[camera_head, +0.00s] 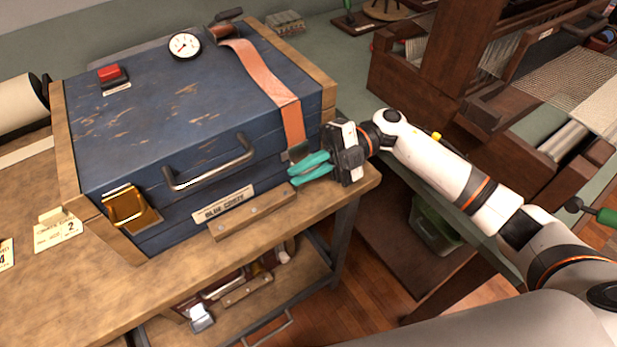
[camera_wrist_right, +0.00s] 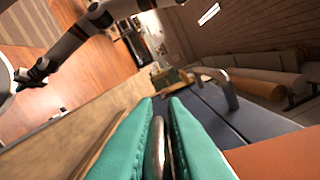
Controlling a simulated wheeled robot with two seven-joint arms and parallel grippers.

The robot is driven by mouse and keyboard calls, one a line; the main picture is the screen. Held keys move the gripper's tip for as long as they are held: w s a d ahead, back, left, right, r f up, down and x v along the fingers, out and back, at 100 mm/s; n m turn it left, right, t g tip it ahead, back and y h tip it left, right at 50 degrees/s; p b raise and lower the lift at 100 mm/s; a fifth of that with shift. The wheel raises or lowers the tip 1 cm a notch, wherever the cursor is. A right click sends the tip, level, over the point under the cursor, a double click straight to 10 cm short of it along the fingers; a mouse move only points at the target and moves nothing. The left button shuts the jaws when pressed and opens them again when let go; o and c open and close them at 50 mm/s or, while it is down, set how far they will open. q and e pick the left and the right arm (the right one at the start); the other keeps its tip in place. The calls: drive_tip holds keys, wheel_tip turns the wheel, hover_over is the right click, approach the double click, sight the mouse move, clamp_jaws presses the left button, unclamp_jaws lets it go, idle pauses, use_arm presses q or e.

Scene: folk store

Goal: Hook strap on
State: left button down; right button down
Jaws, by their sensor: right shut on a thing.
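The orange strap (camera_head: 266,77) runs from a roller (camera_head: 221,31) at the back of the blue chest (camera_head: 160,115), across its lid and down over the front edge near the right corner. My right gripper (camera_head: 305,168), with teal fingers, is at the strap's lower end, in front of the chest. It is shut on a shiny metal piece (camera_wrist_right: 158,150) that shows between the fingers in the right wrist view. The strap's orange band shows beside it there (camera_wrist_right: 270,158). Whether the metal piece touches anything on the chest is hidden.
The chest has a front handle (camera_head: 208,163), a brass cup-like fitting (camera_head: 126,206) at front left, a gauge (camera_head: 184,46) and a red button (camera_head: 110,73). It stands on a wooden bench (camera_head: 180,280). A loom (camera_head: 450,50) stands to the right.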

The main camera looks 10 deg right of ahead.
use_arm(q)
drive_tip(key=shift+w+a+f+b, duration=0.15)
drive_tip(key=shift+w+f+b, duration=0.2)
drive_tip(key=shift+f, duration=0.25)
use_arm(e)
drive_tip(key=shift+w+a+f, duration=0.2)
drive_tip(key=shift+w+f, duration=0.15)
drive_tip(key=shift+f, duration=0.25)
drive_tip(key=c, duration=1.7)
unclamp_jaws()
drive_tip(key=shift+o, duration=0.9)
drive_tip(key=shift+w+r, duration=0.1)
drive_tip(key=shift+w, duration=0.05)
drive_tip(key=shift+r, duration=0.15)
wheel_tip(320, 180, up, 10)
